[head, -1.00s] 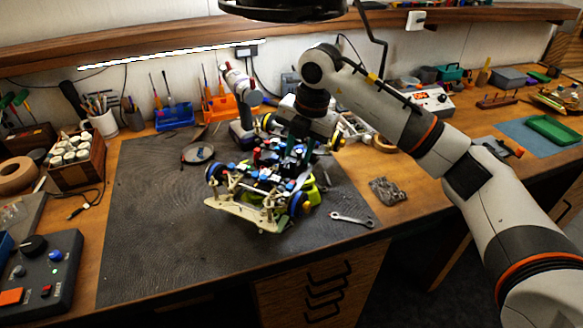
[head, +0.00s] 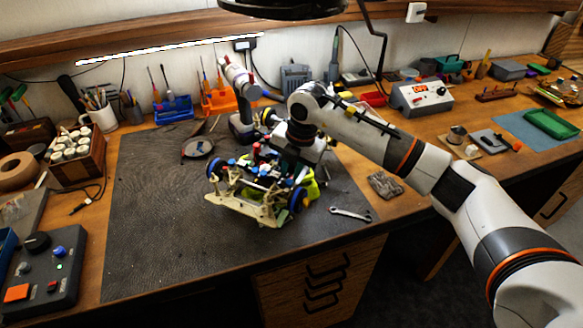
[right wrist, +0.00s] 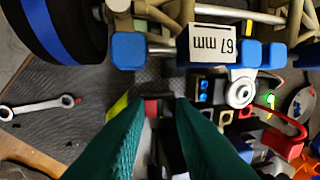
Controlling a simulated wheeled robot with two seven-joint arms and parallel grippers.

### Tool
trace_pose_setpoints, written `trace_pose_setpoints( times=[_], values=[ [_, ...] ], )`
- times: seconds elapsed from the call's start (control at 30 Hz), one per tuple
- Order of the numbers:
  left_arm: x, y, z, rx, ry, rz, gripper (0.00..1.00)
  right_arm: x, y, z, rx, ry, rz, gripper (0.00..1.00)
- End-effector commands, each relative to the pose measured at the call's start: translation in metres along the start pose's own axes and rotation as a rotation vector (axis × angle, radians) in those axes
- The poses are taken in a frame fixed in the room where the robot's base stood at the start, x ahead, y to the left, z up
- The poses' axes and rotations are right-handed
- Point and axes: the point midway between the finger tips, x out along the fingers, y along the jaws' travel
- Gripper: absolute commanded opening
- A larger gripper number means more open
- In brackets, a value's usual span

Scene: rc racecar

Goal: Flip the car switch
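The RC racecar (head: 262,205), with an open frame, blue-rimmed wheels and green-yellow body parts, stands on the dark mat. My right gripper (head: 292,160) reaches down over the car's back right part; its fingertips are hard to see there. In the right wrist view, its two green fingers (right wrist: 161,100) are a little apart, with a small red and black part (right wrist: 152,107) between or just beyond the tips. I cannot tell whether they touch it or whether it is the switch. A green light (right wrist: 270,101) glows among red and black wires. My left gripper is not in view.
A wrench (head: 351,213) lies on the mat (head: 150,235) right of the car. A control box (head: 42,272) is at front left. The mat's left side is clear.

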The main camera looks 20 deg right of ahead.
Motion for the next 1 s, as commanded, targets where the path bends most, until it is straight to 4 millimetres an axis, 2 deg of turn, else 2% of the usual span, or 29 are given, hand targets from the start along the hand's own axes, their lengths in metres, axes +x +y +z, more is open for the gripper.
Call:
trace_pose_setpoints(
  times=[0.17, 0.33, 0.6, 1.0],
  values=[
    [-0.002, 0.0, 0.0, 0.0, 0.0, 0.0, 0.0, -0.001, -0.002, 0.001, -0.001, -0.001, 0.02, 0.0],
    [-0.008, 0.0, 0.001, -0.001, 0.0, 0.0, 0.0, -0.002, -0.008, 0.001, -0.001, -0.001, 0.16, 0.0],
    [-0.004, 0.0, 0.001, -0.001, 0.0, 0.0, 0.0, 0.003, -0.013, 0.0, 0.0, 0.0, 0.366, 0.0],
    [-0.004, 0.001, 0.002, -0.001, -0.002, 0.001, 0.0, 0.002, -0.013, 0.0, 0.0, 0.0, 0.399, 0.0]
  ],
)
